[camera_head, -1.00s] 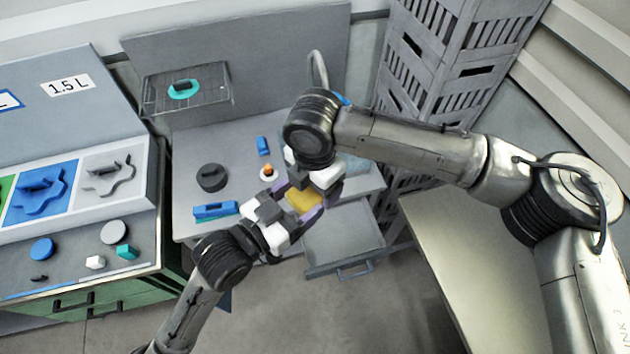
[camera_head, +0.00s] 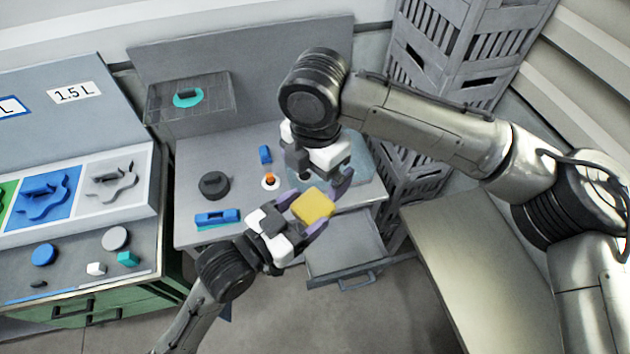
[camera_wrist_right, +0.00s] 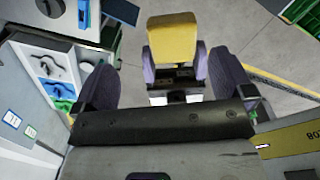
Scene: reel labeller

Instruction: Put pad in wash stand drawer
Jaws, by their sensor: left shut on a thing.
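The yellow pad (camera_head: 315,206) is held in my left gripper (camera_head: 303,214), which is shut on it in front of the wash stand (camera_head: 245,160). The pad also shows in the right wrist view (camera_wrist_right: 172,36). My right gripper (camera_head: 320,182) is just above and behind the pad in the head view. In the right wrist view its purple fingers (camera_wrist_right: 166,84) are spread wide, with the pad and left gripper beyond them and no contact visible. The wash stand drawer (camera_head: 345,252) is pulled open below the counter, to the lower right of the pad; the part of it I see looks empty.
On the counter are a dark round object (camera_head: 214,185), a blue and teal brush-like item (camera_head: 217,218), a small blue block (camera_head: 265,154) and an orange-topped item (camera_head: 270,181). Grey crates (camera_head: 455,60) stand at right. A bench (camera_head: 480,260) is near the drawer's right.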

